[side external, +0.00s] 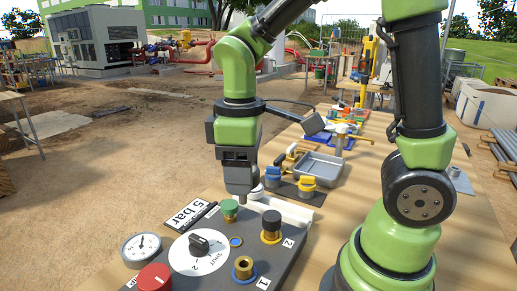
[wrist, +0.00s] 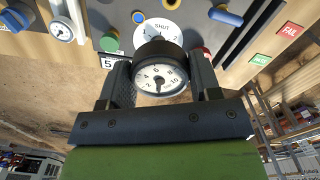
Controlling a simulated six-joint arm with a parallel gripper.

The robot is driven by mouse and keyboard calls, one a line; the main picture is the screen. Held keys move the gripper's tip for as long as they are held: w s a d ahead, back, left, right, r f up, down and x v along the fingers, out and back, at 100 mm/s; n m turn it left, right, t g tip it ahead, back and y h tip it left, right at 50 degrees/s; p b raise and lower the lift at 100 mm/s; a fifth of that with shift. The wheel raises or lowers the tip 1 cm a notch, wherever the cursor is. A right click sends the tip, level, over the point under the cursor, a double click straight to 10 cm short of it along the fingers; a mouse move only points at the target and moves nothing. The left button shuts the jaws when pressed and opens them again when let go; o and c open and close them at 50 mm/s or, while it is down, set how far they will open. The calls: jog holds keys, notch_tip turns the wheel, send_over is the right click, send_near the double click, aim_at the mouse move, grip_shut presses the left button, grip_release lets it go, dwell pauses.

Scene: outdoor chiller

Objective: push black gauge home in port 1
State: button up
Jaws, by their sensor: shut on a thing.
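My gripper (wrist: 160,68) is shut on the black gauge (wrist: 158,79), a round gauge with a white face and black rim. In the side external view my gripper (side external: 240,193) hangs above the far edge of the grey panel (side external: 215,275); the held gauge is hard to make out there. Port 1 (side external: 243,269), a brass fitting with a blue ring beside the label "1", is at the panel's near side, apart from my gripper. A black-topped fitting (side external: 271,225) stands by the label "2".
The panel carries a SHUT dial with a black knob (side external: 199,243), a red knob (side external: 154,278) and a green knob (side external: 229,209). A white gauge (side external: 141,248) is at the left. Blue and yellow fittings and a grey tray (side external: 306,163) stand behind.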

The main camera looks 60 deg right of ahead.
aim_at(242, 200)
jog(key=shift+s+a+f+n, duration=0.25)
jog(key=shift+a+n, duration=0.1)
jog(key=shift+a, duration=0.15)
jog(key=shift+s+a+f+n, duration=0.15)
jog(key=shift+s+a+n, duration=0.15)
jog(key=shift+a, duration=0.2)
notch_tip(242, 200, down, 3)
jog(key=shift+f, duration=0.2)
jog(key=shift+w+f, duration=0.1)
jog(key=shift+f, duration=0.35)
jog(key=shift+f, duration=2.85)
jog(key=shift+f, duration=0.1)
jog(key=shift+f, duration=1.15)
jog(key=shift+f, duration=0.4)
jog(key=shift+f, duration=0.4)
